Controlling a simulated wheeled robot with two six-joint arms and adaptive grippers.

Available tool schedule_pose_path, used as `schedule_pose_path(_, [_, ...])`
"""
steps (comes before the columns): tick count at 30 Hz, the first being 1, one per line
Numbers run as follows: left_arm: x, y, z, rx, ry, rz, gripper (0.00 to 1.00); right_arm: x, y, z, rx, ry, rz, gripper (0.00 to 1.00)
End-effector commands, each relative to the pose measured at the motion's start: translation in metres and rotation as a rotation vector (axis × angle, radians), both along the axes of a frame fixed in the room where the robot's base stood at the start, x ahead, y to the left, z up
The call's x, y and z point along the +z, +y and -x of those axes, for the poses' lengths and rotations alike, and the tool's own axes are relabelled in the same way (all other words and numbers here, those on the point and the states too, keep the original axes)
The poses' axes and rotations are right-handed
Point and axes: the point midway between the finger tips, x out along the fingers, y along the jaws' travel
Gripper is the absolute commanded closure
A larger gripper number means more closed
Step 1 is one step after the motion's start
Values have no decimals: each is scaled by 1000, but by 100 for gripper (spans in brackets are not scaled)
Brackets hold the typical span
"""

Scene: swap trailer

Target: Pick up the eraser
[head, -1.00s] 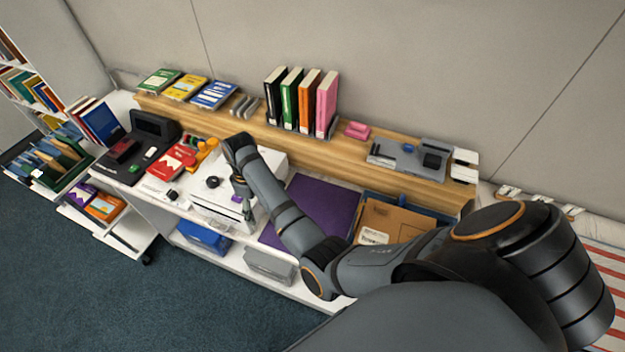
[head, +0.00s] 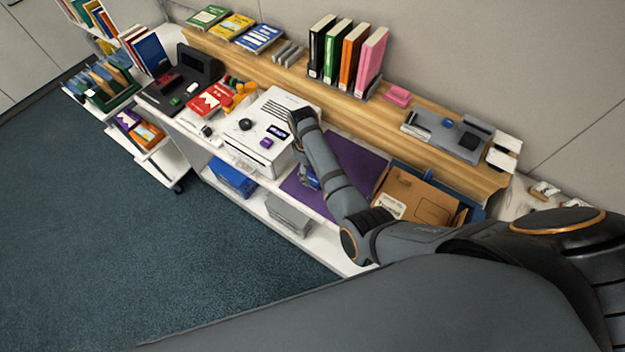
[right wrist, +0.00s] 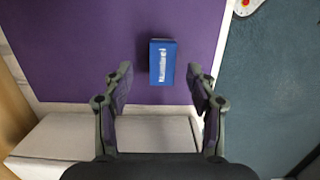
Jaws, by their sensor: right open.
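The eraser, a small blue block with white lettering (right wrist: 162,58), lies on the purple mat (right wrist: 90,45) in the right wrist view. In the head view a blue patch (head: 309,179) shows on the purple mat (head: 352,160), partly hidden by my right arm. My right gripper (right wrist: 158,72) is open and empty, its fingertips to either side of the eraser in the picture and apart from it. The height between them is hard to tell. In the head view my own arm mostly hides that gripper. My left gripper is not in view.
A white device (head: 262,150) stands left of the mat, close to my right wrist. A brown folder in a blue tray (head: 420,195) lies to the right. A wooden shelf (head: 290,82) with books and a pink block (head: 397,97) runs behind.

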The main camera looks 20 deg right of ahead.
Motion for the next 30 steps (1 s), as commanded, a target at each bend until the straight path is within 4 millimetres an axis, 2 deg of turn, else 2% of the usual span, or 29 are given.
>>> schedule_pose_path(2, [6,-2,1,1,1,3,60,-11,2,1,2,5,0,42])
schedule_pose_path(6, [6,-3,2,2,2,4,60,-32,2,3,0,2,0,42])
schedule_pose_path(14, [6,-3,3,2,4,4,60,-38,1,3,0,0,0,42])
schedule_pose_path(26, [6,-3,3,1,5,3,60,-37,1,3,0,1,-1,95])
schedule_pose_path(30, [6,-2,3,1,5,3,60,-37,1,3,0,1,-1,97])
